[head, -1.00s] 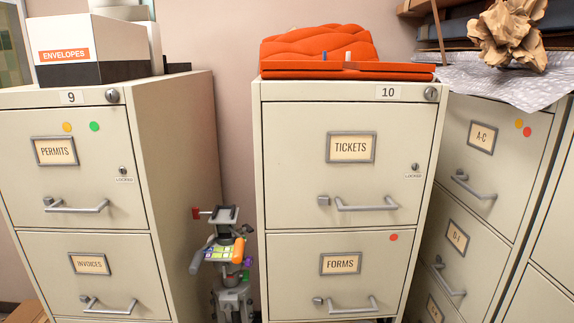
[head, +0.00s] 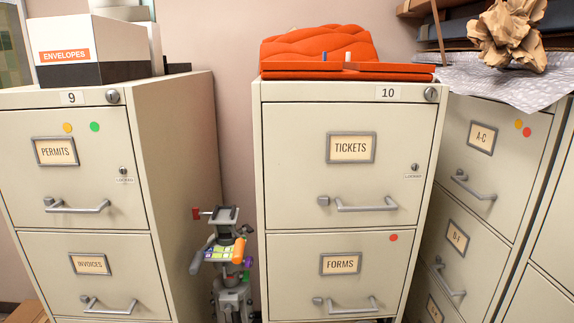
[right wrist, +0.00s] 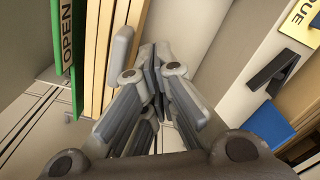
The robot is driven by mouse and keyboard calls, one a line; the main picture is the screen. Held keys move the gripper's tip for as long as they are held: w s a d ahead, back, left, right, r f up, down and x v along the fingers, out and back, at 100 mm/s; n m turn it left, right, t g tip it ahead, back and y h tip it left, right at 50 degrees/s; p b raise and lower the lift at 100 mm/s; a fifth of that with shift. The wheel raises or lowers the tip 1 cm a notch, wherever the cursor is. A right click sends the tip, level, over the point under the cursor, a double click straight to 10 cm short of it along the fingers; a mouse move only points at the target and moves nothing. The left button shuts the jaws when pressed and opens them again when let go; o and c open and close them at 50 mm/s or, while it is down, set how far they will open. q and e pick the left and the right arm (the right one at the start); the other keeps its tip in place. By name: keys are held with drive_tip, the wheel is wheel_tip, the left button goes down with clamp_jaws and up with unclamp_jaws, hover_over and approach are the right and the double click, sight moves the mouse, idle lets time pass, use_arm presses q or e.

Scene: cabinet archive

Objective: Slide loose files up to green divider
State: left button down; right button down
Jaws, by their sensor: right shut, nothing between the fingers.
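In the right wrist view, a green divider (right wrist: 78,45) marked OPEN stands at the upper left. Several tan files (right wrist: 97,40) stand on edge right beside it, with no clear gap showing between them and the green. My right gripper (right wrist: 155,62) is shut and empty, with its fingers just right of the files. I cannot tell whether a finger touches the files. The lower ends of the files are partly hidden by my gripper. My left gripper is in neither view.
Right of my fingers is a pale panel (right wrist: 215,70). A black handle-like part (right wrist: 273,72), a yellow label (right wrist: 297,22) and a blue piece (right wrist: 268,124) lie farther right. The head view shows closed cabinets, including the TICKETS drawer (head: 290,150), with an orange folder (head: 300,69) on top.

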drive_tip(key=shift+s, duration=0.15)
drive_tip(key=shift+s, duration=0.75)
drive_tip(key=shift+w, duration=0.1)
wheel_tip(320, 180, up, 7)
drive_tip(key=p, duration=0.2)
drive_tip(key=shift+w, duration=0.4)
idle(0.4)
